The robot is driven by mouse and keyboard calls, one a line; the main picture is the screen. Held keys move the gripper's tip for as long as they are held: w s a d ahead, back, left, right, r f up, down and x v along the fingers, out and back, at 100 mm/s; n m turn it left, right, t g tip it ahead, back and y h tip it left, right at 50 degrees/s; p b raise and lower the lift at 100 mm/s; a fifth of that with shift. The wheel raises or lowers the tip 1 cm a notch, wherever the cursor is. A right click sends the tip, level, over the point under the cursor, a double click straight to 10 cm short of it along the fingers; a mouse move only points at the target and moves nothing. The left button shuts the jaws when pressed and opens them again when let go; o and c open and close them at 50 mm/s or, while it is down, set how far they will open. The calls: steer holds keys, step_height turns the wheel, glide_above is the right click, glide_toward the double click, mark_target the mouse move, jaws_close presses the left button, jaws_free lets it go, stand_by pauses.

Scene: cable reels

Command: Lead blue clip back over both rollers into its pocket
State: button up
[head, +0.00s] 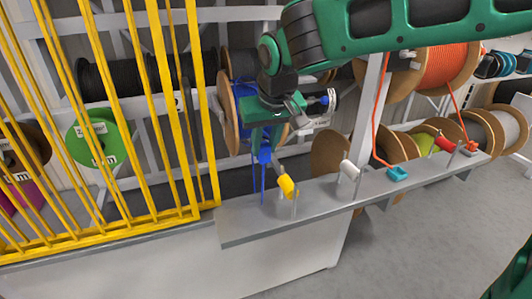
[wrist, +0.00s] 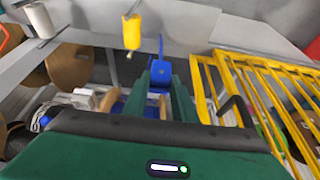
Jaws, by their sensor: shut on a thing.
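My gripper (head: 264,140) hangs pointing down just left of the yellow roller (head: 286,186), beside the blue cable reel (head: 243,115). It is shut on the blue clip (head: 264,156). In the wrist view the blue clip (wrist: 160,78) shows between the green fingertips (wrist: 161,86), with a blue strand beyond it. In the head view thin blue strands hang below the clip in front of the grey ledge (head: 240,222). The white roller (head: 349,170) stands further right along the ledge. I cannot make out the clip's pocket.
A yellow barred fence (head: 150,120) stands close on the left. A teal clip (head: 397,174) on an orange cable sits on the ledge, right of the white roller. A red roller (head: 445,143) is beyond it. Reels fill the racks behind; the floor at front right is clear.

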step_height(320, 180, up, 4)
steer(key=shift+f, duration=0.2)
steer(key=shift+r, duration=0.9)
steer(key=w+d, duration=0.4)
steer(key=d, duration=0.6)
steer(key=w+d, duration=0.5)
steer(key=d, duration=0.5)
steer(key=shift+d, duration=0.4)
steer(key=shift+f, duration=0.1)
